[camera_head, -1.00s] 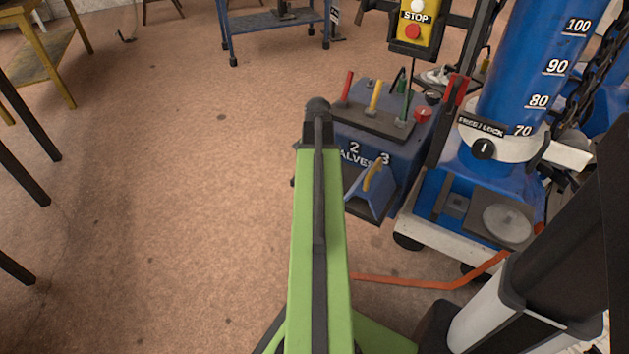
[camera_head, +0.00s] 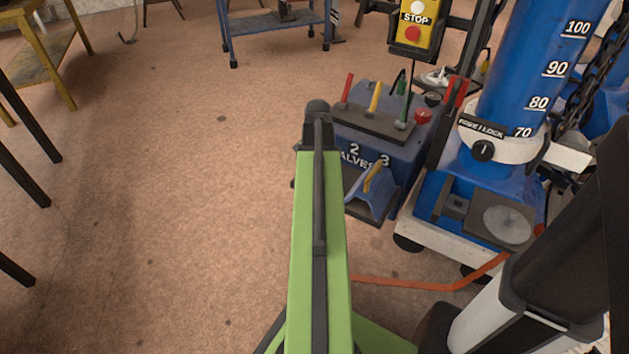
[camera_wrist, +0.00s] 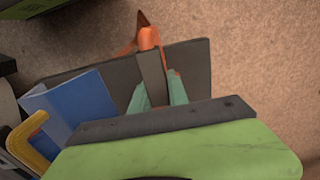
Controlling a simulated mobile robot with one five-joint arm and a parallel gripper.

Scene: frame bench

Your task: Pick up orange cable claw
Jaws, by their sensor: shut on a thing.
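In the wrist view, my gripper (camera_wrist: 156,91) shows as two teal fingertips, one on each side of a narrow grey bar. The fingers are shut on this bar, the grey part of the orange cable claw (camera_wrist: 148,37). Its orange end sticks up past the fingers, over a dark flat plate and the brown floor. The lower part of the claw is hidden behind my green arm. In the head view, neither the fingers nor the claw can be made out; my green arm covers the middle.
A blue valve box (camera_head: 395,150) with coloured levers stands right of my arm. A blue column (camera_head: 535,70) on a wheeled base is further right. An orange strip (camera_head: 430,284) lies on the floor between my arm and that base.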

